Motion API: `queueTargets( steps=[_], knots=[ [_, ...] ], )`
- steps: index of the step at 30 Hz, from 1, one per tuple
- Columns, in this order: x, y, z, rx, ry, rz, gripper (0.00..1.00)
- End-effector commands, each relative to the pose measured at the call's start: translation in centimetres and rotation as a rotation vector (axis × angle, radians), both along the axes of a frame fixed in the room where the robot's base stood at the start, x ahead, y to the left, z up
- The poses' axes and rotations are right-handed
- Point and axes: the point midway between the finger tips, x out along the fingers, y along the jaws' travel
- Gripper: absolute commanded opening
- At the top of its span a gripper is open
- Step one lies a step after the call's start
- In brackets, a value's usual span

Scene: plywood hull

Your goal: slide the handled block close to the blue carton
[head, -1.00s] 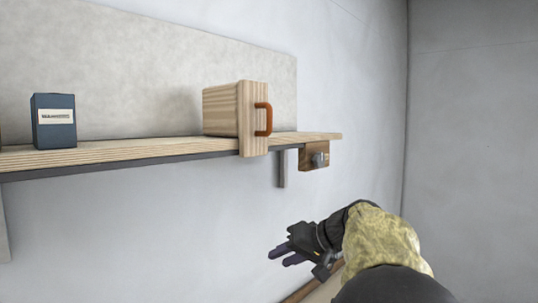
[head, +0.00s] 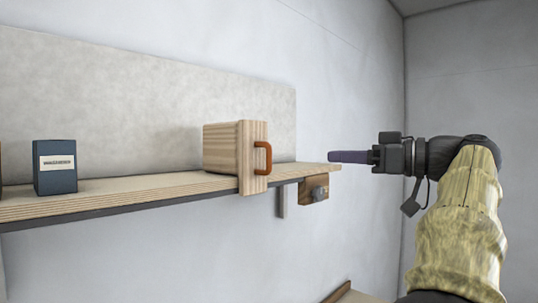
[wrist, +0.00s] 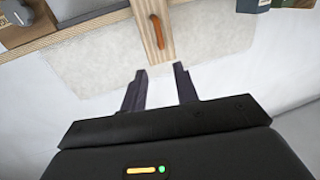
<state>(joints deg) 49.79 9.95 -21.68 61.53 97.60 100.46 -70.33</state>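The handled block (head: 228,150) is a pale wooden box with a front plate and an orange-brown handle (head: 263,158). It stands on the wooden shelf (head: 150,190), its front plate overlapping the shelf edge. The blue carton (head: 55,167), with a white label, stands on the same shelf to the left, a wide gap away. My gripper (head: 348,157) is to the right of the block, apart from it, at about handle height. In the wrist view my gripper's fingers (wrist: 160,80) are spread with nothing between them, and the handle (wrist: 156,32) shows beyond them.
The shelf between block and carton is clear. A grey backing panel (head: 110,95) rises behind it. A small wooden block with a metal knob (head: 314,190) hangs below the shelf's right end. A brown object sits at the far left edge. Other items line the wrist view's top corners.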

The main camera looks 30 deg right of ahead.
Motion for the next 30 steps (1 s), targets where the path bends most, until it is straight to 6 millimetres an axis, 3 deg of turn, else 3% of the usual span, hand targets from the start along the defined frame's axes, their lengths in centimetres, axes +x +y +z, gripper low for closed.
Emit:
queueTargets(
  steps=[30],
  knots=[
    [13.8,8.4,0.2,0.003,0.003,0.003,0.30]
  ],
)
